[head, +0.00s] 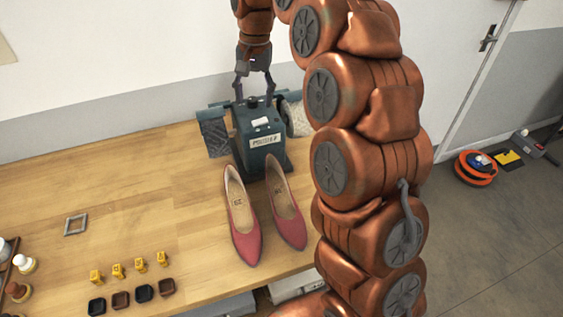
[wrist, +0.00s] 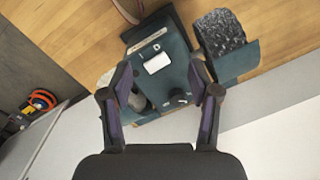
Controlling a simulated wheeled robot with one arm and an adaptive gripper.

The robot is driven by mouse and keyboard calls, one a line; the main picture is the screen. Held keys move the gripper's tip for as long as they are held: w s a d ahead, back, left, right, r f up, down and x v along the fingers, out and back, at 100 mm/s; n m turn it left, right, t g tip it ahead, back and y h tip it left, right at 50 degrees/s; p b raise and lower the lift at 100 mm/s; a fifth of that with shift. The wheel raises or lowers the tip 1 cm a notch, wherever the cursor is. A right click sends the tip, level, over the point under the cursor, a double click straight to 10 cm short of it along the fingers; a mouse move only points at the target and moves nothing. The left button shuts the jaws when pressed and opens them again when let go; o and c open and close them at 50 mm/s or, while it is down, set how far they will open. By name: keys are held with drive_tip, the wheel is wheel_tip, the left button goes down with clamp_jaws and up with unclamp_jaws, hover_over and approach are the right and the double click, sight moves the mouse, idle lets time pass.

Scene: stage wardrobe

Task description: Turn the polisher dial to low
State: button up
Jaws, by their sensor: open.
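The polisher (head: 262,133) is a teal box with a nameplate and a white rectangle on top, on the back of the table. In the wrist view the polisher (wrist: 170,62) lies between and beyond my fingers. A small dark knob, seemingly the dial (head: 252,102), stands on its top towards the back. In the wrist view the dial (wrist: 178,97) is right of centre between the fingers. Its setting is too small to read. My gripper (head: 254,92) is open above the polisher, fingers down on either side of the dial. The gripper (wrist: 160,72) is empty in the wrist view.
Rough grey rollers (head: 215,136) flank the polisher. A pair of red shoes (head: 243,220) stands in front of it. Yellow blocks (head: 117,270), dark trays (head: 144,293) and a grey frame (head: 75,224) lie on the left. The wall is close behind. My arm covers the table's right side.

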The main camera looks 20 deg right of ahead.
drive_tip(key=s+f+n+b, duration=0.1)
drive_tip(key=s+f, duration=0.1)
drive_tip(key=s, duration=0.7)
drive_tip(key=s+f+n+b, duration=0.2)
drive_tip(key=s, duration=0.7)
drive_tip(key=shift+s+f+n+g, duration=0.3)
drive_tip(key=shift+f+g, duration=0.05)
drive_tip(key=shift+g, duration=0.05)
drive_tip(key=s+d+f+n, duration=0.1)
drive_tip(key=s+f, duration=0.3)
drive_tip(key=s, duration=0.6)
drive_tip(key=s+d+f+n+h, duration=0.1)
drive_tip(key=s+f, duration=0.2)
drive_tip(key=s, duration=0.7)
drive_tip(key=shift+d+f+g, duration=0.25)
drive_tip(key=shift+f+g, duration=0.15)
